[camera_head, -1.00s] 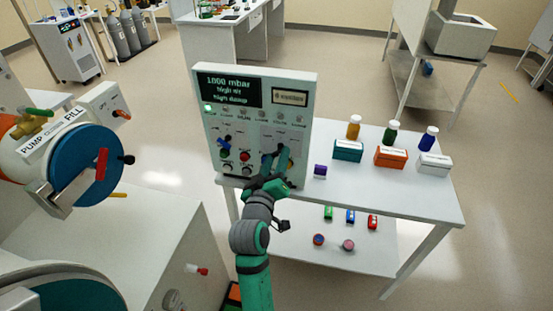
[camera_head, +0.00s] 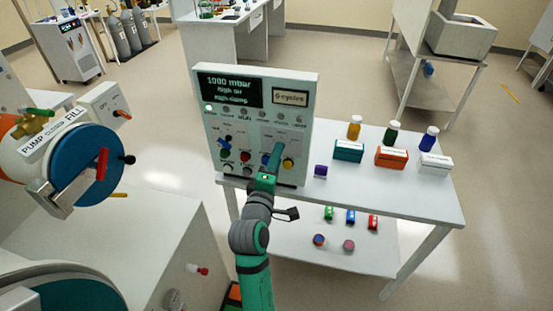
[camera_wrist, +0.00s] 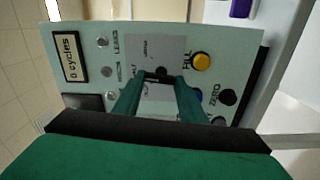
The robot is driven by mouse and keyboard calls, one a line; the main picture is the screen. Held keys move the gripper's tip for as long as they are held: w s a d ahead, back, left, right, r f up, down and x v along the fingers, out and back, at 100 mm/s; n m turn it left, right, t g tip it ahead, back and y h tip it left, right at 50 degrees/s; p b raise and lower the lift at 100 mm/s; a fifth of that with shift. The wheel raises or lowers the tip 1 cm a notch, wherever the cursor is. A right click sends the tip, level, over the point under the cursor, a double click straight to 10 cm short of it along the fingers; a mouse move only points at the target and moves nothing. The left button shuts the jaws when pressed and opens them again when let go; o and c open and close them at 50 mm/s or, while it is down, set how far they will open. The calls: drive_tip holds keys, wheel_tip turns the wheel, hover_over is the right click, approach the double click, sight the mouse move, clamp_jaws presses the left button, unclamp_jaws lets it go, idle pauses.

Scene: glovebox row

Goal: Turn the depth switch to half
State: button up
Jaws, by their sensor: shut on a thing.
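The control panel (camera_head: 301,150) stands upright at the left end of a white table, with a dark screen reading 1000 mbar and a small cycles display. The depth switch (camera_wrist: 159,73) shows in the wrist view as a small dark knob on a grey plate. My gripper (camera_wrist: 158,84) is shut on it, with one green finger on each side. In the head view, my gripper (camera_head: 277,150) reaches the lower right part of the panel and hides the switch. The switch's pointing direction is hard to tell; a label near it seems to read HALF.
A yellow FILL button (camera_wrist: 201,61) and a black ZERO knob (camera_wrist: 227,97) sit close to my fingers. Bottles and boxes, including an orange box (camera_head: 391,157), stand on the table to the right. A blue round door (camera_head: 82,165) is at left.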

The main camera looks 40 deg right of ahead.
drive_tip(key=shift+n, duration=0.6)
drive_tip(key=o, duration=1.1)
drive_tip(key=shift+c, duration=0.2)
drive_tip(key=v, duration=1)
drive_tip(key=shift+s+a, duration=0.2)
drive_tip(key=shift+s, duration=0.15)
drive_tip(key=shift+a, duration=0.1)
